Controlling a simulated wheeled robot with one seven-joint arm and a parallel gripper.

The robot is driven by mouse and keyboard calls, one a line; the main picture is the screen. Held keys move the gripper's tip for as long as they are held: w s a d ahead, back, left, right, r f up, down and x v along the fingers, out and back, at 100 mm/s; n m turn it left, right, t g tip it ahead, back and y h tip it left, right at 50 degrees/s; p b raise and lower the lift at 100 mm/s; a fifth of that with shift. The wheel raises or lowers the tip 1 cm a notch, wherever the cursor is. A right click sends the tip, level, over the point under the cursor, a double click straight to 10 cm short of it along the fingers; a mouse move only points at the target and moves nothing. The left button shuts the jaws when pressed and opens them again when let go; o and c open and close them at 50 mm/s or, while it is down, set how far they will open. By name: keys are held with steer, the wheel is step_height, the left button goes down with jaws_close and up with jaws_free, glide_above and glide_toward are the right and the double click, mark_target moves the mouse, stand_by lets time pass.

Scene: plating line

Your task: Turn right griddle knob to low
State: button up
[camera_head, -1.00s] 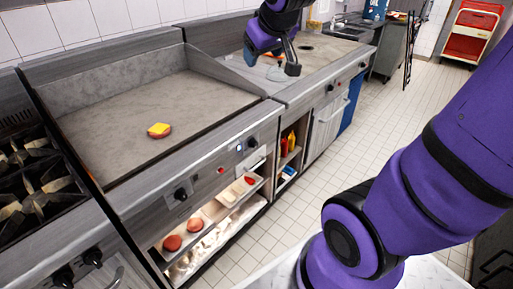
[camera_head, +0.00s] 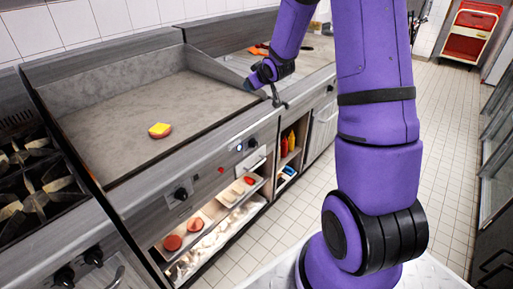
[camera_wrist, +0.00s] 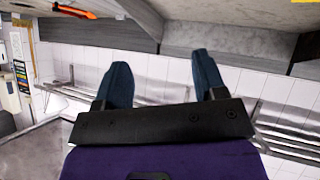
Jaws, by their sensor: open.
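The griddle (camera_head: 110,95) has a steel front panel with two black knobs. The right griddle knob (camera_head: 252,143) sits near the panel's right end, beside a small pale blue-white light (camera_head: 239,148). The left knob (camera_head: 181,194) is lower on the panel. My gripper (camera_head: 274,98) is above the front edge, near the griddle's right end, above and slightly right of the right knob, apart from it. In the wrist view my gripper (camera_wrist: 162,70) has its two dark fingers spread, with nothing between them. The right knob does not show there, and its setting is too small to read.
A patty with cheese (camera_head: 159,130) lies on the griddle. Below is a shelf with patties (camera_head: 172,243) and buns. Red and yellow bottles (camera_head: 291,141) stand in a cubby to the right. A burner stove (camera_head: 35,185) is at left. The tiled floor at right is open.

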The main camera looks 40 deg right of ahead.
steer(key=w+d+f+t+y, duration=0.15)
steer(key=d+f, duration=0.25)
steer(key=f, duration=0.6)
steer(key=t+y, duration=0.2)
steer(key=t, duration=0.4)
glide_toward(256, 146)
steer(key=w, duration=0.9)
steer(key=shift+w+a+r, duration=0.2)
steer(key=shift+a, duration=0.15)
steer(key=c, duration=0.9)
